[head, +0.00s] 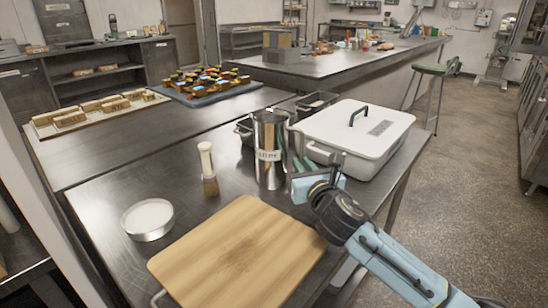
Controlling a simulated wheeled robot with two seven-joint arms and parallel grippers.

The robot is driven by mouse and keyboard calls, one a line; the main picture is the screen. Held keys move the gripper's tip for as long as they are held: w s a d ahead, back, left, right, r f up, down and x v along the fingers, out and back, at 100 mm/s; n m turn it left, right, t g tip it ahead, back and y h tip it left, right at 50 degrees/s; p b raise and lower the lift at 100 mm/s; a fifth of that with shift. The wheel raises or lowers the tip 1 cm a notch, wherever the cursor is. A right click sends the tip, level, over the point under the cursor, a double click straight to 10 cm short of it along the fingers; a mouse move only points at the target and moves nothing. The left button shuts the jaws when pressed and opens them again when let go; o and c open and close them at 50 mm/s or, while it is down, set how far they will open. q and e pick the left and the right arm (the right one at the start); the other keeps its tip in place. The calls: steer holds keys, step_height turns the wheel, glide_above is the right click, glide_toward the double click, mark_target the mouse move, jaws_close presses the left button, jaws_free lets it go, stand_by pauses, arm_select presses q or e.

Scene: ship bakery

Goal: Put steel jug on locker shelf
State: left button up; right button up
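A tall steel jug (268,165) with a white label stands upright on the near steel table. My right gripper (318,182) comes in from the lower right and is just right of the jug, close to its lower side. Its fingers partly hide one another, so I cannot tell whether they are open, shut or touching the jug. My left gripper is out of view. A dark cabinet with open shelves (98,70) stands at the back left; I cannot tell whether it is the locker.
A white lidded box (365,135) stands behind my gripper. Open floor lies at right.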

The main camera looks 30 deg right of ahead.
steer(key=shift+w+d, duration=0.2)
steer(key=shift+w, duration=0.8)
jaws_close()
steer(key=shift+r, duration=0.15)
